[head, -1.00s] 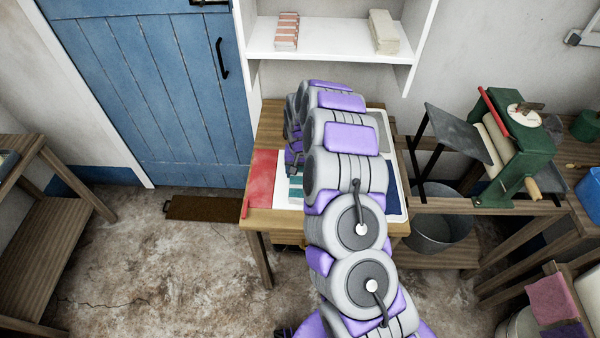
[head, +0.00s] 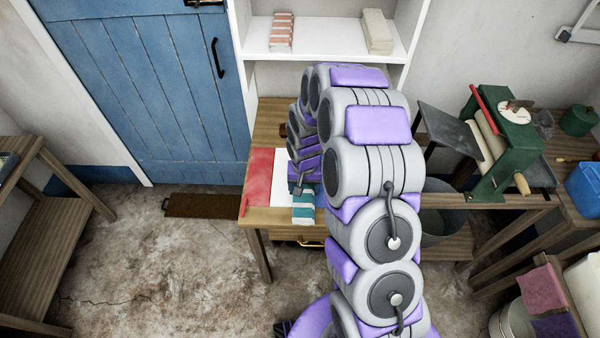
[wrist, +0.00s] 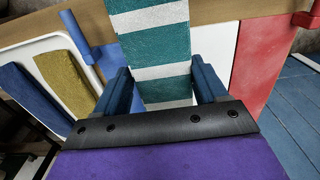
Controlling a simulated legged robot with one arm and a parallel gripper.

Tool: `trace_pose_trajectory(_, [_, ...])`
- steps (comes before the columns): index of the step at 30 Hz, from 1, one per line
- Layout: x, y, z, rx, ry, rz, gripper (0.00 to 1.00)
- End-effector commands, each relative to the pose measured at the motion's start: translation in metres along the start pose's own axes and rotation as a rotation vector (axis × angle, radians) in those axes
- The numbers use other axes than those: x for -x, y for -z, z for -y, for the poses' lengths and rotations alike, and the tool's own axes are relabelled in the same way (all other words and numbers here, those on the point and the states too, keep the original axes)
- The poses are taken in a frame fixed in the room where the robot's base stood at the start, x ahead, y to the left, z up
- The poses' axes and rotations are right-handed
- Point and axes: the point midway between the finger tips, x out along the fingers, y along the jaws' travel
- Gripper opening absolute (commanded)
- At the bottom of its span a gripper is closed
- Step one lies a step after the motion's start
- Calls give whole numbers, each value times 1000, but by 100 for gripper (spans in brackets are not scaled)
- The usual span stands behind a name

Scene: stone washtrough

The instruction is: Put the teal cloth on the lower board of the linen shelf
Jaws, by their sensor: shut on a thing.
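The teal cloth, folded and striped teal and white, shows in the head view (head: 303,210) near the front edge of the small wooden table, and in the wrist view (wrist: 150,45). My gripper (wrist: 160,82) is shut on it, with a blue finger on each side of it. In the head view my arm hides most of my gripper. I cannot tell how far the cloth is above the table. The white linen shelf (head: 335,55) stands against the back wall. One of its boards shows, bearing a pink-striped cloth stack (head: 281,32) and a cream stack (head: 377,32).
The table bears a red area (head: 260,180) and a white tray with blue and mustard cloths (wrist: 62,80). A green mangle (head: 505,150) and a metal tub (head: 436,205) are to the right. The blue door (head: 150,90) is left; the floor before it is mostly clear.

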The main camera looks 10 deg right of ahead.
Motion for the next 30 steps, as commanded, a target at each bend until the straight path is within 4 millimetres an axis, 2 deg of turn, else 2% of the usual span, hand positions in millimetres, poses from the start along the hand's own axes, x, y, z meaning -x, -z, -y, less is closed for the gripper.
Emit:
trace_pose_trajectory(3, [3, -20, -6, 0, 0, 1, 40])
trace_pose_trajectory(9, [5, -42, -12, 1, 0, 0, 40])
trace_pose_trajectory(13, [7, -48, -13, 3, 1, -2, 40])
trace_pose_trajectory(16, [17, -42, -10, 23, -1, -5, 40])
trace_pose_trajectory(20, [49, -19, -3, 82, -4, -16, 40])
trace_pose_trajectory(23, [81, -1, 2, 136, -4, -22, 40])
trace_pose_trajectory(27, [121, 15, 6, 200, -4, -15, 40])
trace_pose_trajectory(30, [143, 20, 7, 234, -2, -10, 40])
